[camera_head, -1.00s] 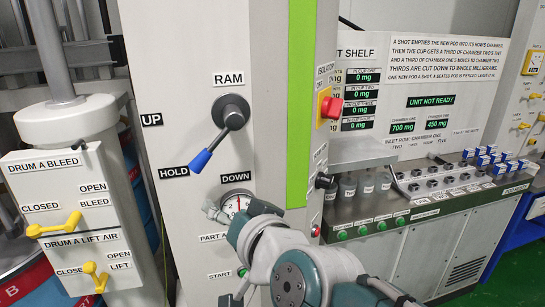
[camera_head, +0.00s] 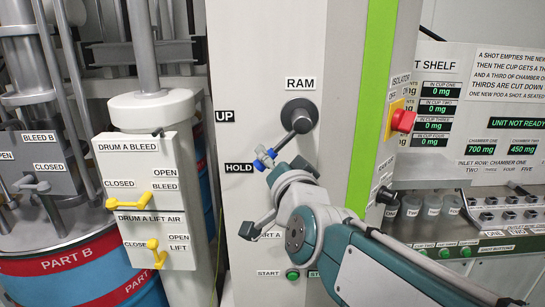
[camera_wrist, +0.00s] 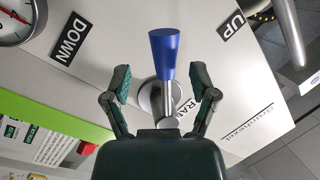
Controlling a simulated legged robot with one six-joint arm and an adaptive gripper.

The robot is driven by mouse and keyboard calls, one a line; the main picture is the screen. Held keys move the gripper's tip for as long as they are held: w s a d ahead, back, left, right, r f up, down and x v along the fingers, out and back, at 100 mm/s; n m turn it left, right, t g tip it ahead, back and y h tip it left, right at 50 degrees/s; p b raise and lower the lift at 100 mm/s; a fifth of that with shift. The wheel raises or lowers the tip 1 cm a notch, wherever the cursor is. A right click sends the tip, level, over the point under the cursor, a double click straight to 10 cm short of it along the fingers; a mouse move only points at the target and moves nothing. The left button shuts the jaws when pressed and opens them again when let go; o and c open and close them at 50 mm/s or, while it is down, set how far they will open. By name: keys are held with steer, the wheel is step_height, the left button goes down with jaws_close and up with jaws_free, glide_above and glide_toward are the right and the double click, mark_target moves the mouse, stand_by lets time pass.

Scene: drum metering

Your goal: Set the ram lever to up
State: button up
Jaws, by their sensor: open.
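The ram lever (camera_head: 299,118) sits on the pale column below the RAM label. Its grey arm slopes down and left, and its blue grip (camera_head: 265,155) points toward the HOLD label (camera_head: 240,168). The UP label (camera_head: 225,116) is above HOLD, left of the hub. My gripper (camera_head: 266,164) is at the grip and partly hides it. In the wrist view the blue grip (camera_wrist: 164,52) stands between the two open fingers of my gripper (camera_wrist: 163,90), with a visible gap on each side. The DOWN label (camera_wrist: 73,39) shows in the wrist view; my arm hides it in the head view.
A red isolator knob (camera_head: 403,120) is on the column's right side. Drum A's yellow bleed handle (camera_head: 133,200) and lift air handle (camera_head: 157,254) are to the left. A green start button (camera_head: 292,275) is below my arm. The column face around UP is clear.

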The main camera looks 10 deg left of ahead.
steer(key=shift+w+a, duration=0.8)
steer(key=shift+a, duration=0.35)
steer(key=shift+d, duration=0.3)
steer(key=shift+c, duration=0.2)
steer(key=shift+d, duration=0.2)
jaws_close()
steer(key=shift+a, duration=0.1)
